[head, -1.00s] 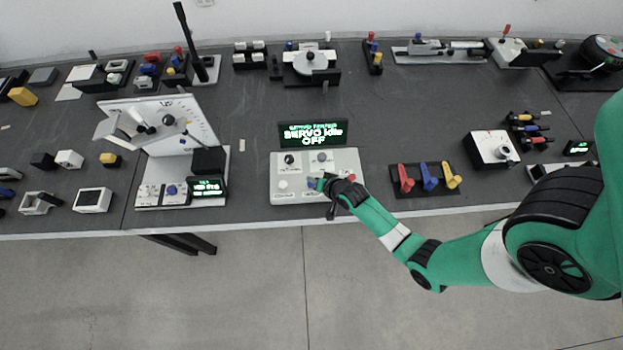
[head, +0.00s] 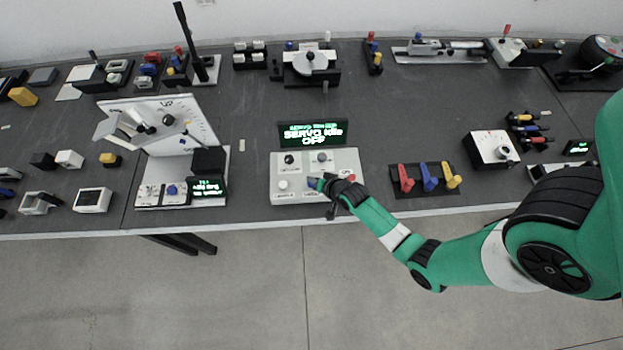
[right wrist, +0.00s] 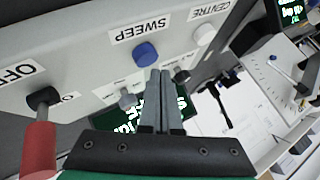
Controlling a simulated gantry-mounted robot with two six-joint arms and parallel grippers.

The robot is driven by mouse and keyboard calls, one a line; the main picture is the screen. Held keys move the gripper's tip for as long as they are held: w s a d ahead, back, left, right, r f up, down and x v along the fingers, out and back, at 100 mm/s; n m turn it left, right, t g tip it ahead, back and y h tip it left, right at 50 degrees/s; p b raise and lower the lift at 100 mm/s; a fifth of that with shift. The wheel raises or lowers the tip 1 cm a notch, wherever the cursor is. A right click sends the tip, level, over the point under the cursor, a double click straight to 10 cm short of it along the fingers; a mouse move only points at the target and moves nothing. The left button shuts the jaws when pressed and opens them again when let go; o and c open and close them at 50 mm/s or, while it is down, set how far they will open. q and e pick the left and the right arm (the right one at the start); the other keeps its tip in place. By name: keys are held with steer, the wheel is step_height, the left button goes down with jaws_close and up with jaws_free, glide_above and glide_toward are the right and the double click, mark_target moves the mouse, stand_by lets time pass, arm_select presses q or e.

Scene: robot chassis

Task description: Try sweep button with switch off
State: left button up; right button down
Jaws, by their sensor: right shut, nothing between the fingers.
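The light grey servo tester panel (head: 275,168) lies at the front edge of the bench in the head view, with a dark display (head: 313,134) behind it reading "SERVO" idle and "OFF". In the right wrist view the blue button (right wrist: 146,54) sits under the "SWEEP" label. A white button (right wrist: 205,34) is under "CENTRE". A red-tipped toggle switch (right wrist: 41,140) is beside the "OFF" label. My right gripper (right wrist: 159,74) is shut and empty, its fingertips right at the blue button; I cannot tell whether they touch. The left gripper is out of view.
A device with a tilted white dial board (head: 195,110) stands left of the panel. Red, blue and yellow levers (head: 428,178) stand to its right. Several other devices line the back of the bench. Bare bench lies around the panel.

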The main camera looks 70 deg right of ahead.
steer(key=shift+f, duration=0.1)
stand_by(0.6)
steer(key=shift+f+b, duration=0.3)
steer(key=shift+f, duration=0.05)
steer(key=shift+f+b, duration=0.45)
steer(key=shift+f, duration=0.1)
stand_by(0.5)
steer(key=shift+r, duration=0.1)
steer(key=shift+r+p, duration=0.85)
steer(key=shift+p, duration=0.15)
step_height(320, 180, up, 5)
steer(key=p, duration=0.5)
steer(key=shift+r, duration=0.1)
stand_by(0.5)
